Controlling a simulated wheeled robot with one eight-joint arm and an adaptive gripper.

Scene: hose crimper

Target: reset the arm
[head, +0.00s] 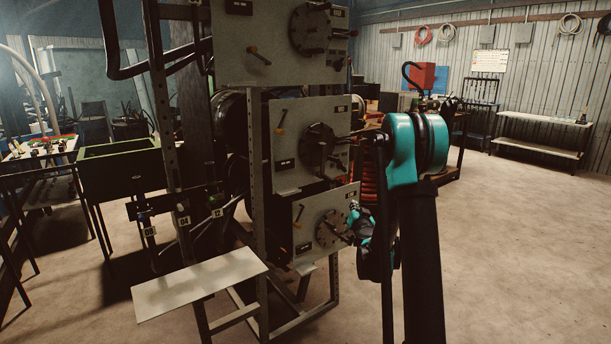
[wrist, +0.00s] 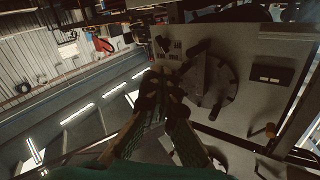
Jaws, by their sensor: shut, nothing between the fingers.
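My arm rises at the right of centre in the head view, with a teal and black joint. My gripper (head: 353,212) hangs partly behind the arm, at the right edge of the lowest grey crimper panel (head: 306,243). In the wrist view my gripper (wrist: 163,82) is shut and empty, in front of a grey panel (wrist: 262,45) with a round dark dial (wrist: 208,82). The fingertips overlap the dial's left side there; whether they touch it I cannot tell.
A metal rack (head: 256,180) carries the stacked panels. A pale shelf plate (head: 198,283) juts out low at its front. A green bin (head: 120,168) and a cluttered table stand at left. A workbench (head: 541,130) stands at the far right wall. The floor at right is clear.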

